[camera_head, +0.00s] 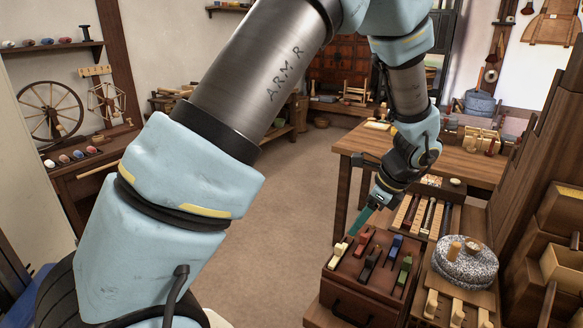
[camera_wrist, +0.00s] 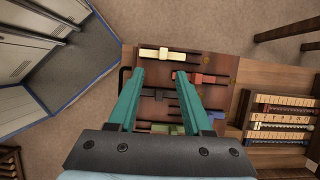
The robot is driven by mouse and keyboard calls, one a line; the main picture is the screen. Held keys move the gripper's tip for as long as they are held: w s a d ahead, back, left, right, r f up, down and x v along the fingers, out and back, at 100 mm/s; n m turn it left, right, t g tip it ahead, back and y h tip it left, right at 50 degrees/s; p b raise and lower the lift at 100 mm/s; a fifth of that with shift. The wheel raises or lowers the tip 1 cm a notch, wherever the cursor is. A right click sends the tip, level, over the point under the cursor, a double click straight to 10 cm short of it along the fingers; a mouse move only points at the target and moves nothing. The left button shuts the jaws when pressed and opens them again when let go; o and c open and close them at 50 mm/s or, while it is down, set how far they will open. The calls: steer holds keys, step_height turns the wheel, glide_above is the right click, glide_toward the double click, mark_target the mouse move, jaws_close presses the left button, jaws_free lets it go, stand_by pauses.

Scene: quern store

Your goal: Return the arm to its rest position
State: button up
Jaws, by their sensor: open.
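My arm reaches from the left foreground across the middle of the head view and bends down at the right. My gripper (camera_head: 356,226) has teal fingers and hangs over the far left part of a brown box with coloured sliders (camera_head: 342,285). In the wrist view, my gripper (camera_wrist: 159,75) is open, its two fingers spread apart with nothing held between them. A cream slider (camera_wrist: 168,55) lies just beyond the fingertips, and a red slider (camera_wrist: 203,78) lies to the right. The fingers hide part of the box top.
A speckled quern stone (camera_head: 462,268) stands right of the box, near a tall wooden rack (camera_head: 528,180). A rack of bead rods (camera_wrist: 280,118) lies right of the box. A wooden table (camera_head: 465,165) stands behind. The floor (camera_head: 290,210) at centre is clear.

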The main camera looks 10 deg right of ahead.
steer(key=a+r+n+h, duration=0.1)
steer(key=a+r+n, duration=0.2)
steer(key=a+n, duration=0.9)
steer(key=s+a+r+n+g+h, duration=0.1)
steer(key=a+r+n, duration=0.3)
steer(key=a+n, duration=0.9)
steer(key=a+h, duration=0.1)
steer(key=a, duration=0.7)
steer(key=shift+r, duration=0.25)
